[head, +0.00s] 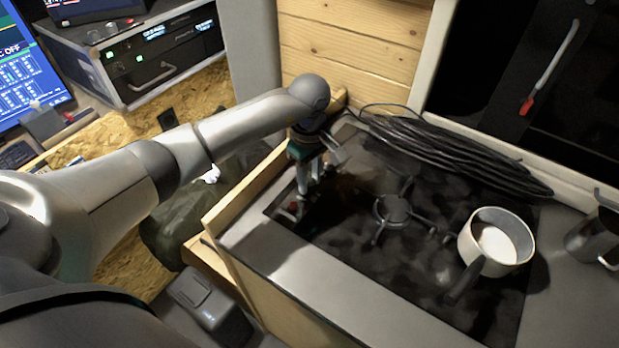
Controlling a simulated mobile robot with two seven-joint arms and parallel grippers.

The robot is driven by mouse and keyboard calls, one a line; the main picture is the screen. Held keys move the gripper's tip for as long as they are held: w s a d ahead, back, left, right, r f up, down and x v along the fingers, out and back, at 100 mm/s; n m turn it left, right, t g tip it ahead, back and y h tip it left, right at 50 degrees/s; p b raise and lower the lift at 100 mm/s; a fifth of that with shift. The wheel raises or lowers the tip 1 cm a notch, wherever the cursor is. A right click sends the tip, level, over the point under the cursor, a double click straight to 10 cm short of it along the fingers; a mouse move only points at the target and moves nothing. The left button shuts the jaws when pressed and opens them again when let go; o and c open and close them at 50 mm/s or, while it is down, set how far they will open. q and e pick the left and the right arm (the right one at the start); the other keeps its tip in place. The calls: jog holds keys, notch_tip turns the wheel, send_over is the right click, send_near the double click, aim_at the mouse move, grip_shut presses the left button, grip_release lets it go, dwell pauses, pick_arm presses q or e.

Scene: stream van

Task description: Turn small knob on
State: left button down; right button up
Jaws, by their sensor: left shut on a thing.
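A black stove top (405,255) is set in a grey counter. At its left front corner is a small dark knob with a reddish mark (293,207), partly in shadow. My left arm reaches across from the left, and my left gripper (308,186) points down over this corner. Its fingers are close together and shut on the small knob, with the contact partly hidden by shadow. I cannot read the knob's angle. My right gripper is not in view.
A coil of black cable (455,150) lies along the stove's back edge. A pot (513,229) with white contents stands on the stove's right, its dark handle pointing to the front. A burner (392,209) is in the middle. A metal mug (594,238) stands at far right.

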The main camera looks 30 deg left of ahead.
aim_at(309, 181)
pick_arm(q)
jog(key=n, duration=0.3)
jog(key=shift+n, duration=0.4)
jog(key=n, duration=0.3)
jog(key=shift+n, duration=0.3)
jog(key=n, duration=0.3)
jog(key=shift+n, duration=2.4)
jog(key=c, duration=0.6)
grip_release()
jog(key=shift+o, duration=0.2)
jog(key=shift+r, duration=0.1)
notch_tip(309, 181, up, 15)
